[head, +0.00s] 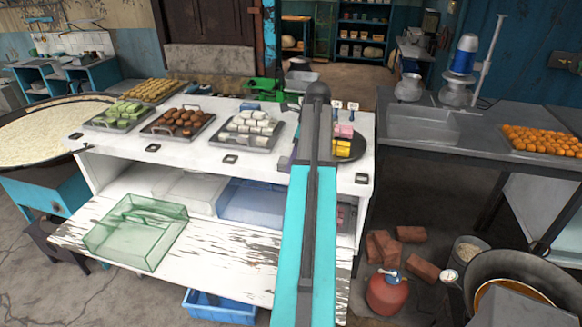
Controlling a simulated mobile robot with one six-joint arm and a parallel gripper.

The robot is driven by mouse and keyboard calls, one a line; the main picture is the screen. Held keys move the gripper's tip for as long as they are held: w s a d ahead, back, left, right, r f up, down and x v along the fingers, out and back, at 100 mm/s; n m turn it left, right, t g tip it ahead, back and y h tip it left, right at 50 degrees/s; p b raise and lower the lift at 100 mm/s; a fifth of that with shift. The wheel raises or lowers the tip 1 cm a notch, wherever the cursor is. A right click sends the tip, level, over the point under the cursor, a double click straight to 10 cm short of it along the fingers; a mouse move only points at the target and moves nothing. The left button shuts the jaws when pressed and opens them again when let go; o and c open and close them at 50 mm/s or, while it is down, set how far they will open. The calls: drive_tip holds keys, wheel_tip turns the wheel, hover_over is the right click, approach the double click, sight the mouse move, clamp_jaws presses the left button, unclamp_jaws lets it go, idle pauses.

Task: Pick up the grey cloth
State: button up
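I cannot make out a grey cloth for certain in the head view. A small grey-purple patch (286,163) shows on the white counter (205,153), just left of my arm. My arm covers most of what lies there, so I cannot tell what the patch is. My arm rises through the middle of the picture, over the counter. I see no gripper fingers.
Trays of green (120,113), brown (178,122) and white sweets (249,127) stand on the counter. A round dark tray (350,153) is right of my arm. A green clear box (137,232) sits on the lower shelf. Bricks (383,248) and a red canister (388,293) stand on the floor.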

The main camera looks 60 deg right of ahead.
drive_tip(key=shift+f, duration=0.25)
idle(0.7)
drive_tip(key=c, duration=1.1)
drive_tip(key=shift+r, duration=0.15)
drive_tip(key=shift+c, duration=0.2)
drive_tip(key=shift+r+b, duration=1.2)
drive_tip(key=shift+r, duration=0.65)
drive_tip(key=s+a+b, duration=0.1)
drive_tip(key=s+a, duration=0.1)
drive_tip(key=s, duration=0.5)
drive_tip(key=s+a+r+b, duration=0.1)
drive_tip(key=s+a+b, duration=0.1)
drive_tip(key=s, duration=0.6)
drive_tip(key=shift+s+a+r, duration=0.15)
drive_tip(key=shift+a+r, duration=0.1)
drive_tip(key=shift+a, duration=0.2)
